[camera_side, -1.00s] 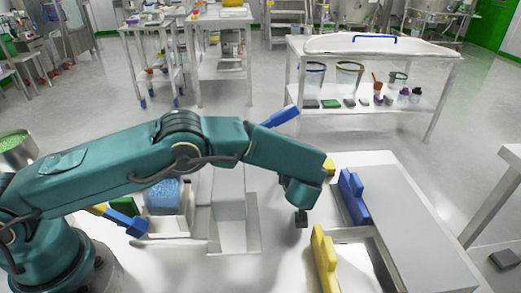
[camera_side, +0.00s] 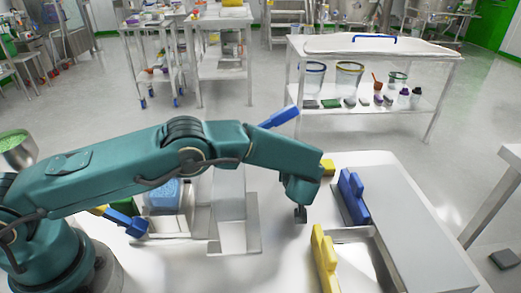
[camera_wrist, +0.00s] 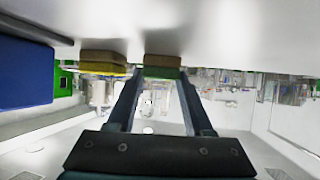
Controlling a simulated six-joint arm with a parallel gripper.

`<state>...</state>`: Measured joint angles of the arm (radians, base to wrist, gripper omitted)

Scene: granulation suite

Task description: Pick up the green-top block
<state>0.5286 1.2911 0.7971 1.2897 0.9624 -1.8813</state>
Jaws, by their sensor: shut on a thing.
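The green-top block (camera_wrist: 163,62), brown with a green face, is between my gripper's fingertips (camera_wrist: 161,76) in the wrist view. My gripper is shut on it. In that view the white table surface appears at the top, close to the block's brown side; I cannot tell whether they touch. In the side view my gripper (camera_side: 301,214) points down just left of the blue piece on the right-hand bench, and I cannot make out the green-top block there.
A yellow-top block (camera_wrist: 103,66) stands left of the held one; yellow also shows beyond my gripper (camera_side: 327,167). A blue piece (camera_side: 352,197) and a yellow piece (camera_side: 325,257) stand beside a shallow tray (camera_side: 370,258). A blue-handled tool (camera_side: 126,221) lies at left.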

